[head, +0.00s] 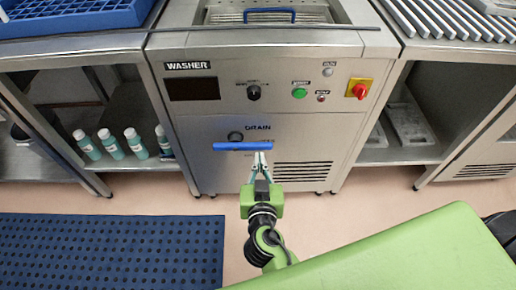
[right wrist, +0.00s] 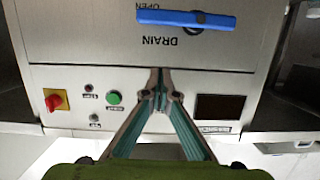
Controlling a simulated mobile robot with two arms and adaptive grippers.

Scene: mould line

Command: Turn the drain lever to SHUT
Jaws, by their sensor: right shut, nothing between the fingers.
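The drain lever (head: 243,146) is a blue bar on the washer's front panel, below the word DRAIN. It lies level, with its longer end to the right of its round pivot. In the right wrist view the picture is upside down; the lever (right wrist: 187,19) shows at the top, its longer end by the OPEN mark (right wrist: 157,5). No SHUT mark is readable. My right gripper (head: 262,157) is shut and empty, its tips close to the lever's right end in the head view. In the right wrist view the fingertips (right wrist: 159,75) appear apart from the lever. My left gripper is out of view.
The washer (head: 190,130) has a dial (head: 253,92), green button (head: 300,93) and red switch (head: 358,89) above the lever. Bottles (head: 111,144) stand on the left shelf. A blue mat (head: 110,250) lies on the floor. The space before the lower panel is otherwise clear.

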